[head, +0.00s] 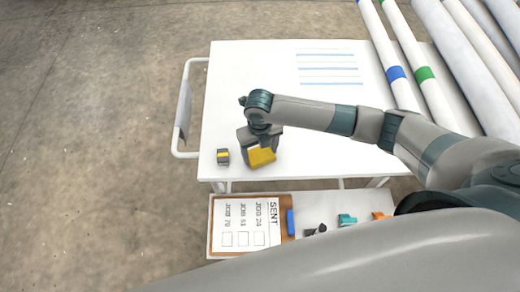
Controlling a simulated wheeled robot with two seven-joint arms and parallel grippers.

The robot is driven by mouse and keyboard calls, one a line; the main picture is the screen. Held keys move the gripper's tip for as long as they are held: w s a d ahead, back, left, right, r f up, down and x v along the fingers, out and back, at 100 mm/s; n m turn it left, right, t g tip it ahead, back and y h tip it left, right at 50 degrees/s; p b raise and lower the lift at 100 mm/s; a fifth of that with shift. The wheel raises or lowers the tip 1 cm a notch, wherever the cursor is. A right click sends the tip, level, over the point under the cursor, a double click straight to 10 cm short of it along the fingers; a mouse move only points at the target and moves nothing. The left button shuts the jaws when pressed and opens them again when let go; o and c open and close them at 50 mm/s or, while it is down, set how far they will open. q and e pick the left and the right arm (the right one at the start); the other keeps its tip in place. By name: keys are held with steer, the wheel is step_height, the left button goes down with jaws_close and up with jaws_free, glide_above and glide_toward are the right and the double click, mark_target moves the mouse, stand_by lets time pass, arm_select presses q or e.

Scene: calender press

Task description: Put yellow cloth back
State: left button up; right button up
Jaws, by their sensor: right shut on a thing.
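The yellow cloth (263,158) is a small folded block at the front left of the white table top. My right gripper (257,148) points down over it and is shut on it. The gripper hides the cloth's upper back part. I cannot tell whether the cloth touches the table or hangs just above it. My left gripper is not in view.
A small grey block with a yellow band (223,156) stands left of the cloth. A lower shelf holds a clipboard (247,251), a blue bar (290,222), and teal (346,219) and orange (379,216) items. Long rolls (455,60) lie at right. The table's back left (250,70) is clear.

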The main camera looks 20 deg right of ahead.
mark_target(260, 154)
steer(key=shift+f, duration=0.1)
steer(key=o, duration=1.1)
step_height(260, 154, up, 12)
steer(key=b, duration=0.2)
stand_by(0.3)
